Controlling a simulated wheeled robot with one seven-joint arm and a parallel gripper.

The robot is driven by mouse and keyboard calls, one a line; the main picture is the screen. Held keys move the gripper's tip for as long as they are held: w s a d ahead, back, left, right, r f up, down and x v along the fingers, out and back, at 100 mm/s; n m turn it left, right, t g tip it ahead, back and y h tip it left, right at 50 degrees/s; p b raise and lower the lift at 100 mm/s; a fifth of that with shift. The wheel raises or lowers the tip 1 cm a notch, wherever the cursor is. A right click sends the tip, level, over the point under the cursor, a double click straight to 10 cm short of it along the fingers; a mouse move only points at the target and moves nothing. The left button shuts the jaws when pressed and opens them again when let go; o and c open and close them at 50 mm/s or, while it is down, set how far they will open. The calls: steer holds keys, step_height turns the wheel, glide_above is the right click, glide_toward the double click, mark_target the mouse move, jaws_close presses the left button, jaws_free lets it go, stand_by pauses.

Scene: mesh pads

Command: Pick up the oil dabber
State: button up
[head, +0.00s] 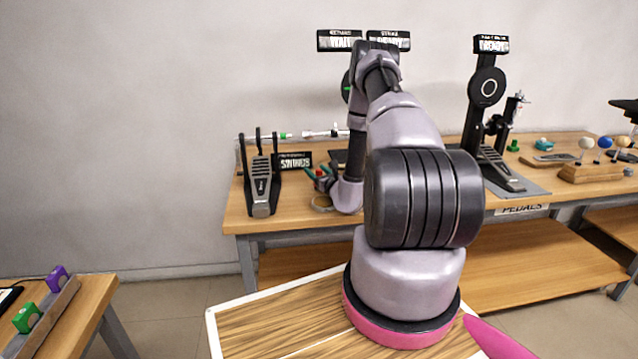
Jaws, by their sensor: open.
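I cannot tell for certain which thing is the oil dabber. A slim pale tool with a green end (286,136) lies along the back of the wooden pedal table, and a white tube-like piece (325,133) lies just right of it. My gripper (321,176) is small in the view, low over the table's left part, in front of these pieces. Its dark fingers point left and look open. A small red spot shows at the fingers, too small to identify. My forearm and wrist hide part of the table behind them.
A black pedal (262,186) stands left of my gripper, with a black sign (294,161) beside it. A ring-shaped item (322,203) lies near the table's front edge. A tall pedal (485,130) stands to the right. Coloured balls (605,142) stand on a wooden block farther right.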

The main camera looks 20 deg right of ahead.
steer(key=shift+w, duration=0.4)
jaws_close()
step_height(320, 180, up, 18)
stand_by(0.6)
